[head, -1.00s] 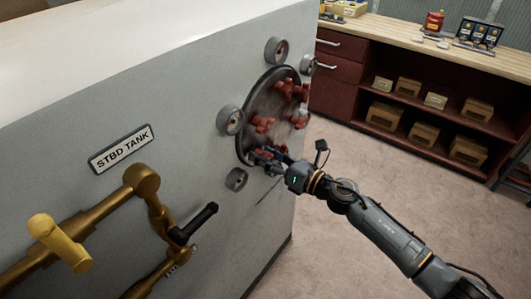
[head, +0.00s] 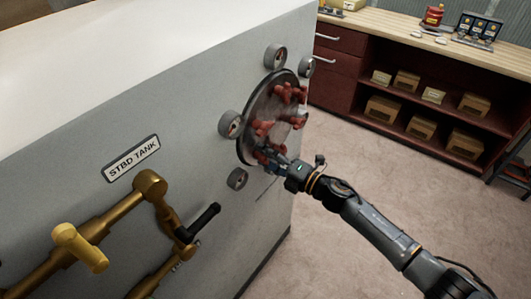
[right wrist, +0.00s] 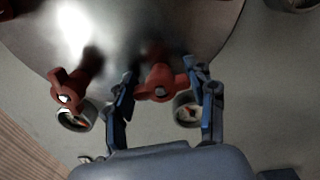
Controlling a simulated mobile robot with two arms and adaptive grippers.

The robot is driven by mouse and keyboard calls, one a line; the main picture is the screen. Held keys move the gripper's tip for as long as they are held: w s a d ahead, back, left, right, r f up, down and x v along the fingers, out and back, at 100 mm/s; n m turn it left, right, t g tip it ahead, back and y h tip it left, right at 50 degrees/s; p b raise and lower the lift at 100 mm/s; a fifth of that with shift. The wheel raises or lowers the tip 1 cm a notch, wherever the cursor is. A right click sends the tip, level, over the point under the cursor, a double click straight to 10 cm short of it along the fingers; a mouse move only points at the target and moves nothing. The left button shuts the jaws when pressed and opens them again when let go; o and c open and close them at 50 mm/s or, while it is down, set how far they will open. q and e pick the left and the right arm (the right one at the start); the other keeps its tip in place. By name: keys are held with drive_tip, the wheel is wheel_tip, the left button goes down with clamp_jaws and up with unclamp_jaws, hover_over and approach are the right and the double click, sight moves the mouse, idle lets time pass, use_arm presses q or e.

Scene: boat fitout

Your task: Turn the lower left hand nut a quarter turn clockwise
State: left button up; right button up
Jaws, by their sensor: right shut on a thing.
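A round grey hatch cover (head: 251,104) with several red wing nuts is set on the pale tank wall. My right gripper (head: 266,154) is at its lower left edge. In the right wrist view its two blue-grey fingers (right wrist: 163,92) are shut on a red nut (right wrist: 160,80), with one finger on either side of its wings. A neighbouring red nut (right wrist: 68,90) stands free to the left in the right wrist view. My left gripper is not in view.
Brass pipework (head: 115,205) with yellow and black handles stands out from the wall at lower left. A workbench (head: 400,40) with shelves is behind.

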drive_tip(key=shift+m+p, duration=0.5)
drive_tip(key=shift+m, duration=1)
drive_tip(key=o, duration=1.2)
drive_tip(key=shift+f, duration=0.1)
drive_tip(key=v, duration=1.2)
